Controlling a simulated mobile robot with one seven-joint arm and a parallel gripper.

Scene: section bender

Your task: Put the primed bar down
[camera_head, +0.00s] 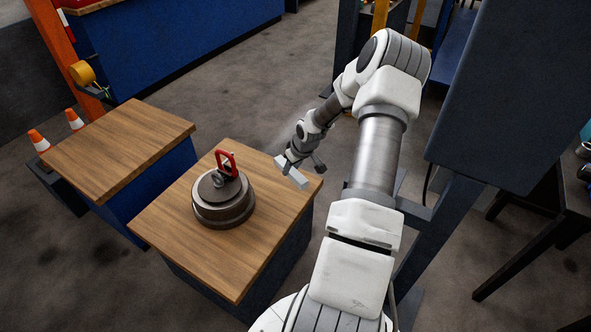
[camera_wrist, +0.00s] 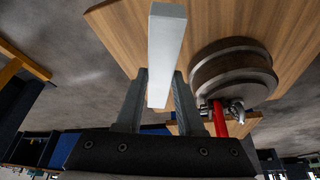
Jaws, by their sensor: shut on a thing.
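The primed bar (camera_head: 291,172) is a pale grey, square-edged bar. My gripper (camera_head: 290,164) is shut on it and holds it over the far right part of a wooden-topped bench (camera_head: 235,270). In the wrist view the bar (camera_wrist: 166,50) sits between the two dark fingers of my gripper (camera_wrist: 158,90) and extends past them over the wood top. I cannot tell whether the bar touches the wood.
A round, stepped dark metal weight (camera_head: 224,205) with a red shackle (camera_head: 227,160) stands on the same bench. The bench's front part is bare. A second wooden-topped bench (camera_head: 120,145) stands left, with cones (camera_head: 38,140) beyond. A large dark panel (camera_head: 510,90) rises at right.

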